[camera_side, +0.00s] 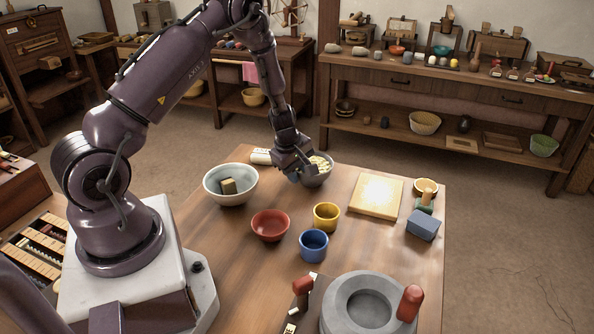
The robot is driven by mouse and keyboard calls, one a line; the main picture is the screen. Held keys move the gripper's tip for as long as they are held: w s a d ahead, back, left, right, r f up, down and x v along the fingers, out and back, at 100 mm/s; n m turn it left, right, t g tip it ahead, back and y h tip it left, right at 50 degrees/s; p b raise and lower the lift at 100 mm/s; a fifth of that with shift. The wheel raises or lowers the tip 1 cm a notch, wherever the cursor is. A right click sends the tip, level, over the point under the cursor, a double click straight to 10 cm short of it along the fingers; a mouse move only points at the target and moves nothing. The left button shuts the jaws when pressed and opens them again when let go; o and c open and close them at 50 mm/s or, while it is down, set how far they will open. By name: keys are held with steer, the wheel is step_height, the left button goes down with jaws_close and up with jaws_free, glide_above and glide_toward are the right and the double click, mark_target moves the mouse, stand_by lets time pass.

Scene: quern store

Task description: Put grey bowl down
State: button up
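The grey bowl (321,176) is at the far edge of the wooden table (372,240), with pale pieces in it. My gripper (309,170) is at the bowl's left rim, pointing down, and covers part of that side. The fingertips are small and dark against the bowl, so their opening and their hold on the rim cannot be made out. Whether the bowl's base touches the table is also unclear.
A large pale bowl (230,190) with a block, a red bowl (270,226), a yellow cup (326,217) and a blue cup (313,245) stand nearer. A pale board (376,196) and blue block (423,225) are right. A stone quern (340,310) is in front. Bare wood lies between.

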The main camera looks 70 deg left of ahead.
steer(key=shift+o, duration=0.2)
steer(key=shift+r, duration=0.15)
steer(key=shift+r, duration=0.35)
steer(key=a+v, duration=0.1)
steer(key=v, duration=1)
steer(key=s+d+r+m+t+h, duration=0.2)
steer(key=s+d+r+m, duration=0.1)
steer(key=d+r+m, duration=0.8)
steer(key=s+d+r+m+y, duration=0.1)
steer(key=s+d+r+m, duration=0.8)
steer(key=s, duration=0.4)
steer(key=shift+s+d+r+m+t, duration=0.2)
steer(key=shift+d+m+t, duration=0.25)
steer(key=shift+d, duration=0.5)
